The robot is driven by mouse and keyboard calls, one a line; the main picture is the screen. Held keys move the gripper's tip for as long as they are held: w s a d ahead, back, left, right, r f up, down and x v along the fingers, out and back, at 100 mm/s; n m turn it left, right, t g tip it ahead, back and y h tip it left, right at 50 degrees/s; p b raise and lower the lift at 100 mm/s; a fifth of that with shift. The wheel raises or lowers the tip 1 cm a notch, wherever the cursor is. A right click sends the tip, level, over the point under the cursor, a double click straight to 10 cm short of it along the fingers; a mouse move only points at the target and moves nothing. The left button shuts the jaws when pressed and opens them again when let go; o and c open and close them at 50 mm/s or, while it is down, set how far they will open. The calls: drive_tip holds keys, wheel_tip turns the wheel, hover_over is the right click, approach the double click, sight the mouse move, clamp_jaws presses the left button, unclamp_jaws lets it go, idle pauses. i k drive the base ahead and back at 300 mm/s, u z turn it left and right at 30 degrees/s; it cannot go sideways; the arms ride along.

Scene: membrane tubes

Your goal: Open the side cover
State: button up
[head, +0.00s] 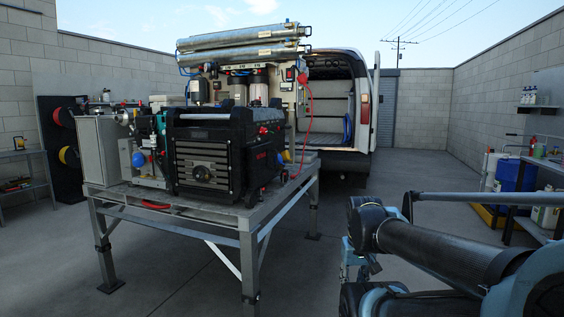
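A black generator-like unit (205,155) with a slatted panel on its front face stands on a metal-framed table (250,218). To its left is an open-looking grey box (100,150) with a plain side panel. I cannot tell for sure which panel is the side cover; the slatted panel looks shut. My arm reaches in from the lower right, apart from the table. My gripper (358,268) seems to be partly visible at the arm's far end, mostly hidden behind a dark link. Its fingers cannot be made out, and it is well away from the unit.
Two long silver membrane tubes (240,42) lie above the equipment. A red hose (309,115) hangs at its right. A white van (345,110) stands open behind. Shelves with bottles and a blue drum (510,173) line the right wall. The floor between table and van is clear.

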sight(260, 157)
drive_tip(key=z, duration=0.05)
drive_tip(key=i, duration=1)
drive_tip(key=u, duration=0.05)
